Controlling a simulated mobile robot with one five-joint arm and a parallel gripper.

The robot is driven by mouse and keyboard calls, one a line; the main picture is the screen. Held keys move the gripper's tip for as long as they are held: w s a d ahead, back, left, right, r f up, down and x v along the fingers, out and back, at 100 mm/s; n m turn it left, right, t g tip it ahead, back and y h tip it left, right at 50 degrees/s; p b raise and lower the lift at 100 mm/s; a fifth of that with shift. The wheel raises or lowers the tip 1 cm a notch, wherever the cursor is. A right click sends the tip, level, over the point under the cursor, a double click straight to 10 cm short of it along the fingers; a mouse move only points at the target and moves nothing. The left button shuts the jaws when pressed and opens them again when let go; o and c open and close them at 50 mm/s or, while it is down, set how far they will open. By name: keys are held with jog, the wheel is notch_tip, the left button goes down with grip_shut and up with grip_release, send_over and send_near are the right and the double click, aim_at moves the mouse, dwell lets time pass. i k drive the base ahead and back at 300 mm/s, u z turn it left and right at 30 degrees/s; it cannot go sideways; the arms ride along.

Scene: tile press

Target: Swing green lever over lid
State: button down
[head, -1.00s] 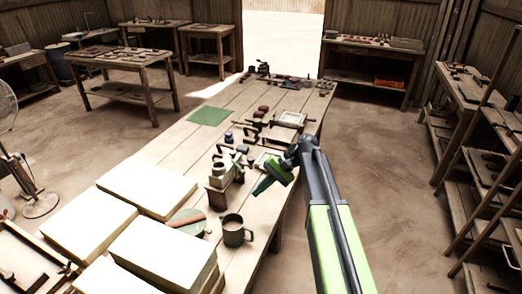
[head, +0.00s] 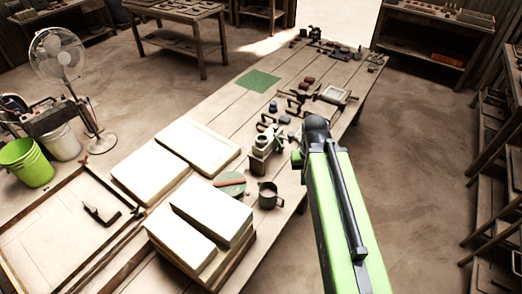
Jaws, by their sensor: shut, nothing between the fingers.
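A small press (head: 262,160) stands on the long table, left of my arm. A pale green lever-like part (head: 279,139) shows at its right side, small and partly merged with the things behind it. The lid cannot be told apart at this size. My gripper (head: 296,160) is mostly hidden by my arm. Only a small green and dark part of it shows, right of the press and apart from it in the picture. It is shut and holds nothing.
A grey mug (head: 269,195) and a round green board (head: 231,184) stand in front of the press. Pale stacked slabs (head: 212,212) fill the near left. A green mat (head: 259,80) lies farther back.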

aim_at(282, 146)
jog(key=u, duration=1.3)
jog(key=i, duration=0.4)
jog(key=u, duration=0.6)
jog(key=k, duration=0.75)
jog(key=z, duration=0.15)
jog(key=i, duration=0.75)
jog(key=u, duration=0.1)
